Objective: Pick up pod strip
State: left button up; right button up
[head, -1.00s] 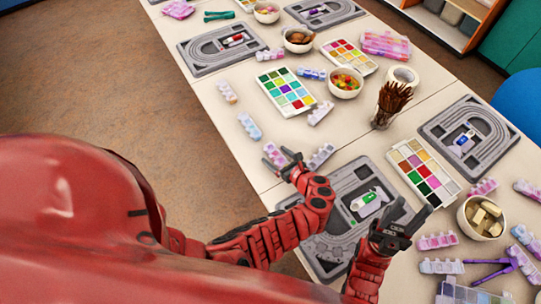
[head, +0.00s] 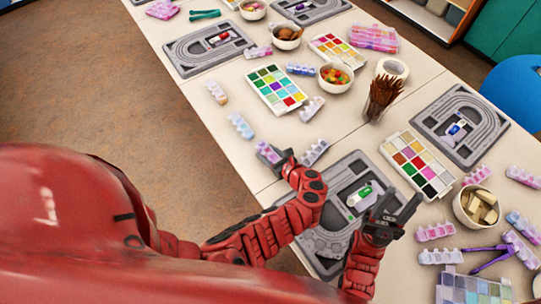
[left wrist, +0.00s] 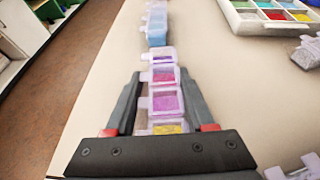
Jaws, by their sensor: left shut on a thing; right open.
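A pod strip (head: 266,151) with purple and pink lidded compartments lies near the table's left edge. My left gripper (head: 279,159) is shut on it. In the left wrist view the strip (left wrist: 165,97) runs lengthwise between the two fingers (left wrist: 163,105), with purple, pink and yellow contents showing; its near end is hidden by the gripper. I cannot tell whether it is clear of the table. My right gripper (head: 397,208) is open and empty above the near grey bead board (head: 345,170).
Another pod strip (head: 314,152) lies just right of the left gripper. A blue strip (head: 241,126) lies further along the edge. A colour palette (head: 418,165), a bowl of wooden pieces (head: 480,207) and a brush jar (head: 381,98) stand to the right.

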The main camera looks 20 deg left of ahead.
pick_arm(q)
jog(key=shift+r, duration=0.1)
jog(key=shift+r, duration=1.1)
jog(key=w+a+b, duration=0.1)
jog(key=a, duration=0.3)
jog(key=w+a+r+b, duration=0.1)
jog(key=a, duration=0.4)
jog(key=w+a+r+b, duration=0.1)
jog(key=a, duration=0.4)
jog(key=shift+w+a+r, duration=0.2)
jog(key=shift+a, duration=0.05)
jog(key=shift+w+a+r, duration=0.1)
jog(key=shift+a+r, duration=0.05)
jog(key=shift+a, duration=0.2)
notch_tip(320, 180, up, 8)
jog(key=p, duration=0.6)
jog(key=shift+a+p, duration=0.2)
jog(key=shift+p, duration=0.2)
